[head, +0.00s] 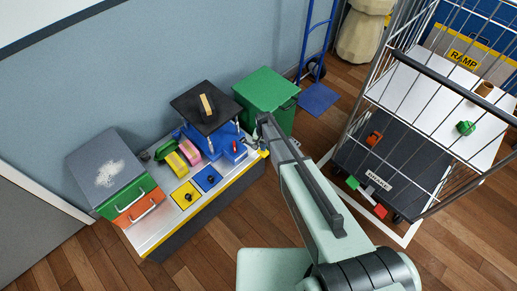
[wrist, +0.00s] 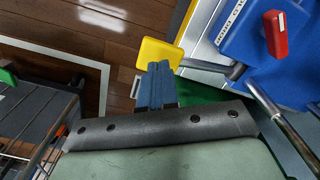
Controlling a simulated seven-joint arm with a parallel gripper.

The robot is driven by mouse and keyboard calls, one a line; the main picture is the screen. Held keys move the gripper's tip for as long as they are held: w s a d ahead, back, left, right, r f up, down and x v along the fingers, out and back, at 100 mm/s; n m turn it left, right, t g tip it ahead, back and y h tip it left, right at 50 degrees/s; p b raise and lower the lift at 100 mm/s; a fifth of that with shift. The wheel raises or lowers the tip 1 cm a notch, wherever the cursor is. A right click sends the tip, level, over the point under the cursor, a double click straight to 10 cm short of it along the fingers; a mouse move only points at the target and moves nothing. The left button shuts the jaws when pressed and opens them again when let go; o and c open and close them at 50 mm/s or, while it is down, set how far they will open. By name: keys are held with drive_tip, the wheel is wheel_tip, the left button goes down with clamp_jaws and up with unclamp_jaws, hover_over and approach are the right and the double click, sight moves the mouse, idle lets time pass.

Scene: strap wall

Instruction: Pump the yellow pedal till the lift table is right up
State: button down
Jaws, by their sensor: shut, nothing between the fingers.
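The lift table has a black top (head: 190,112) with a wooden block (head: 206,104) on it, above a blue base (head: 232,147). The top stands above the base; how high in its travel I cannot tell. The yellow pedal (wrist: 160,52) sticks out from the blue body (wrist: 240,42) on a grey lever (wrist: 228,70); in the head view the pedal (head: 264,153) is at the bench's right end. My gripper (wrist: 156,84) is shut and empty, its blue fingertips right at the pedal's near edge. Whether they touch it I cannot tell. The blue body carries a red lever (wrist: 275,34).
The bench also holds a grey-topped box with drawers (head: 105,172), and yellow (head: 188,196) and blue (head: 208,178) plates with knobs. A green bin (head: 268,90) stands behind the pedal. A wire cage trolley (head: 425,105) is at the right. Wood floor lies open between.

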sight(263, 154)
drive_tip(key=shift+w+f, duration=0.15)
drive_tip(key=shift+f, duration=4.2)
drive_tip(key=shift+r, duration=4.35)
drive_tip(key=shift+r, duration=0.1)
wheel_tip(263, 154, up, 6)
drive_tip(key=shift+f, duration=0.1)
